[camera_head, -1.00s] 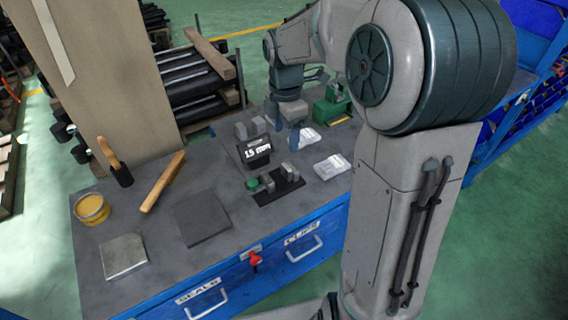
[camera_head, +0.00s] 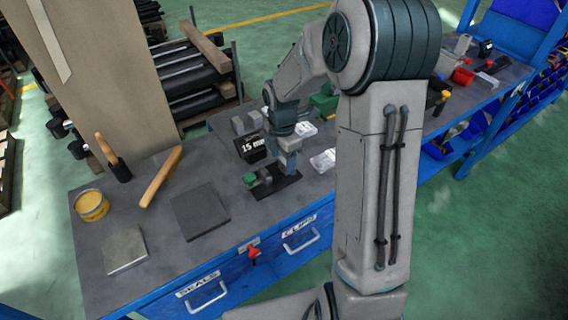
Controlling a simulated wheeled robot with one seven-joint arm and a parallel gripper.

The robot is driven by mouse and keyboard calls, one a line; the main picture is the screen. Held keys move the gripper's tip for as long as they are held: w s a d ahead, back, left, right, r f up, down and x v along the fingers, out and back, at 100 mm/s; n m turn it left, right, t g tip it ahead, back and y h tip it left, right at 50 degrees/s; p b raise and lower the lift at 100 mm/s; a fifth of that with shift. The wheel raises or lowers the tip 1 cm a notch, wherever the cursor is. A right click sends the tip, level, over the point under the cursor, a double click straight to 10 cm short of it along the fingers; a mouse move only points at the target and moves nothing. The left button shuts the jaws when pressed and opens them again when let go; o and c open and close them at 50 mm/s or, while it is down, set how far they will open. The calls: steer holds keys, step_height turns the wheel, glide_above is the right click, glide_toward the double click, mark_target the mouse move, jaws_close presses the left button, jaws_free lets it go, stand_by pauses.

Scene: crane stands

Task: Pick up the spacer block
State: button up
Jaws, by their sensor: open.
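A black plate (camera_head: 272,195) lies on the bench with a green knob (camera_head: 250,179) and a small grey block (camera_head: 265,176) at its left part. My gripper (camera_head: 288,170) points down over the plate's right part, with its jaws open. The second grey block seen there earlier is now hidden by or between the fingers; I cannot tell whether they touch it. A black block marked "15 mm" (camera_head: 252,148) stands behind the plate, with grey blocks (camera_head: 238,126) behind it. I cannot tell for sure which grey piece is the spacer block.
White packets (camera_head: 323,160) lie right of my gripper. On the left are a dark mat (camera_head: 200,215), a metal plate (camera_head: 124,250), a yellow tin (camera_head: 91,205) and a wooden handle (camera_head: 162,176). A red bin (camera_head: 463,76) stands on the far right bench.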

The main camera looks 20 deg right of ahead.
steer(key=shift+f, duration=0.95)
steer(key=c, duration=1.2)
steer(key=shift+o, duration=0.2)
